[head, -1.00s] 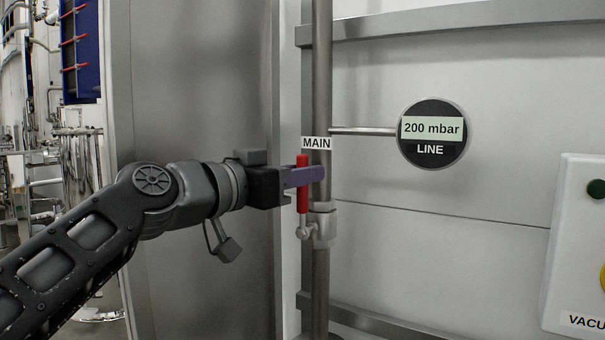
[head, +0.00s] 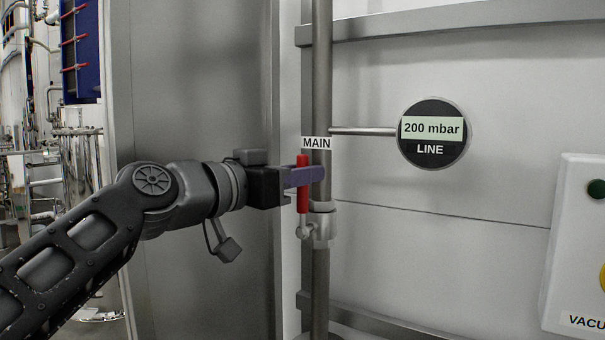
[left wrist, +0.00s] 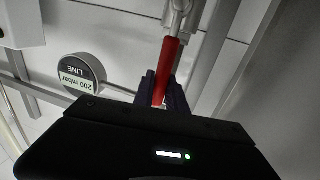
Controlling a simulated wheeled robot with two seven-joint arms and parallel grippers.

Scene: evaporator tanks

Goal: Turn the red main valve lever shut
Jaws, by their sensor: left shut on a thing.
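The red main valve lever (head: 303,200) stands upright, in line with the vertical pipe (head: 321,270), just below the MAIN label (head: 316,143). Its lower end joins the silvery valve body (head: 323,228). My left gripper (head: 306,177) reaches in from the left and is shut on the upper part of the lever. In the left wrist view the red lever (left wrist: 167,68) runs between the two purple fingers (left wrist: 162,88); its tip is partly hidden behind the gripper body. My right gripper is not in view.
A round LINE gauge (head: 432,134) reading 200 mbar stands out on a thin rod right of the pipe. A white box (head: 575,240) with a green button and a partly cut-off VACU label is at the right edge. A grey panel (head: 200,90) stands behind my left arm.

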